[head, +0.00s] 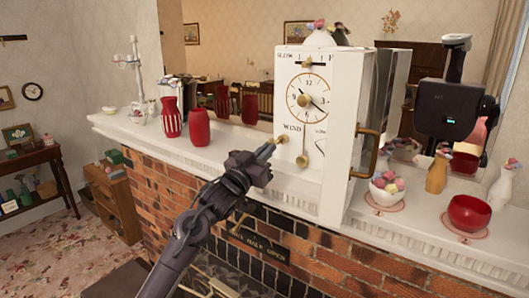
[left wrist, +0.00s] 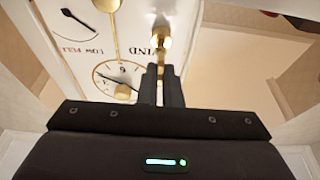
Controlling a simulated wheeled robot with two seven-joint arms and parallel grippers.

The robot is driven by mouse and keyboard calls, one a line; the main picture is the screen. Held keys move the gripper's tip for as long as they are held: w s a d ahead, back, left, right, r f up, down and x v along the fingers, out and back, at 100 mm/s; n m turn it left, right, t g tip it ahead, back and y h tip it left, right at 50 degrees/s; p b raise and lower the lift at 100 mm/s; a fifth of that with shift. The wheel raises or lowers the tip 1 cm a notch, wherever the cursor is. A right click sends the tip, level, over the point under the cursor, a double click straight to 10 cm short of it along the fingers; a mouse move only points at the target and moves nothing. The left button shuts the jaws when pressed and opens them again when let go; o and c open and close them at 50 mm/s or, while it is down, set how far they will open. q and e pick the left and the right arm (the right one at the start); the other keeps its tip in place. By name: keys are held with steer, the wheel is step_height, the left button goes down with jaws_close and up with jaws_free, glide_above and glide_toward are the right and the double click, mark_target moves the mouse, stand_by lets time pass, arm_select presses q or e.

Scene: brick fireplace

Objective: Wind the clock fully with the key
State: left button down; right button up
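The white clock (head: 305,170) stands upright on the mantel, with a round dial, a brass pendulum and lettering reading WIND at its left. A brass key (head: 283,139) sits at the winding point beside that word. It also shows in the left wrist view (left wrist: 162,38), its stem running between my fingertips. My left gripper (head: 266,151) reaches up from below, its fingers close together on the key's outer end. The fingers in the left wrist view (left wrist: 162,85) hide part of the key. How deep the key sits cannot be told. My right gripper is not seen.
A red vase (head: 199,128) and a striped vase (head: 171,117) stand on the mantel (head: 240,127) left of the clock.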

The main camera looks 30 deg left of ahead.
arm_select(q)
steer(key=shift+w+d, duration=0.1)
steer(key=shift+w, duration=0.7)
steer(key=shift+f+m+h+b, duration=0.1)
steer(key=shift+m+h+b, duration=0.3)
steer(key=shift+m, duration=0.6)
steer(key=m, duration=0.1)
steer(key=m+h, duration=0.1)
steer(key=m, duration=0.1)
steer(key=shift+a+m+g+b, duration=0.2)
steer(key=shift+m+g+b, duration=0.1)
steer(key=shift+m+h, duration=0.3)
